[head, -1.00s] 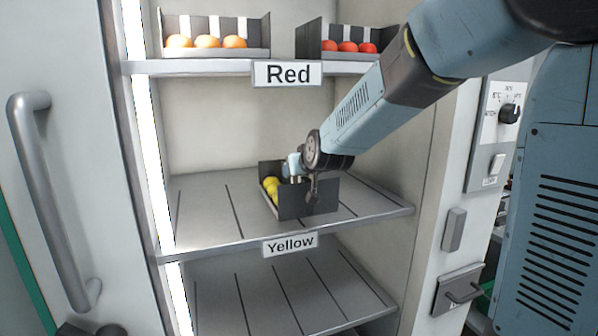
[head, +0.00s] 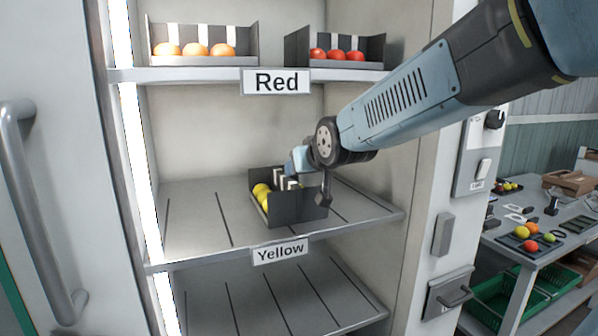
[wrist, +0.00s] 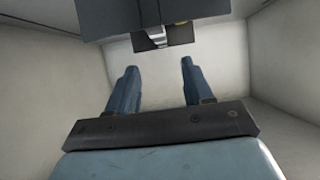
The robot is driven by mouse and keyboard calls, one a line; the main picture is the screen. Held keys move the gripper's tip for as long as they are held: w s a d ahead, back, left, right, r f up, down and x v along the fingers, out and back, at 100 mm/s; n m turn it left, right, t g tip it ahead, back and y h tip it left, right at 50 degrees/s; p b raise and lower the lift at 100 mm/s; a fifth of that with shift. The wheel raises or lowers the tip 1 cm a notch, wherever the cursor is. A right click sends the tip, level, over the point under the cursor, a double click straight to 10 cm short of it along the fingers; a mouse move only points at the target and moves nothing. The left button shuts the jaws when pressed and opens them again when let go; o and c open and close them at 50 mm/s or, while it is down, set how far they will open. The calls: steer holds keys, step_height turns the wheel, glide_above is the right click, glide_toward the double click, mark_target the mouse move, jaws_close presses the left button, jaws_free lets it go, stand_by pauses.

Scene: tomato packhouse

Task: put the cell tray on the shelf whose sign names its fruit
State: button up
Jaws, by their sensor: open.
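The cell tray (head: 300,208), dark with yellow fruit (head: 262,194) in it, sits on the middle shelf (head: 195,222), just behind its front edge. The sign below it reads "Yellow" (head: 280,253). My gripper (head: 300,161) is at the tray's upper back side, partly hidden by my wrist. In the wrist view my gripper (wrist: 158,76) has its two blue fingers spread with nothing between them. A dark tray part (wrist: 125,22) shows at the top of that view. Whether a finger touches the tray cannot be told.
The upper shelf (head: 190,75) has a "Red" sign (head: 276,82); it holds a tray of orange fruit (head: 205,61) and a tray of red fruit (head: 345,65). The middle shelf is bare left of the cell tray. A bench (head: 520,250) with fruit stands at far right.

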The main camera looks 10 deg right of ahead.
steer(key=s+d+f+m+g+h, duration=0.1)
steer(key=s+d+f+g, duration=0.1)
steer(key=s+d, duration=0.3)
steer(key=s+d+f+m+g+h, duration=0.1)
steer(key=s+d, duration=0.4)
steer(key=s, duration=0.6)
steer(key=s+d+f+m+g+h, duration=0.1)
steer(key=s+d+f+g, duration=0.2)
steer(key=s+d, duration=0.2)
steer(key=s, duration=0.3)
steer(key=shift+s, duration=0.15)
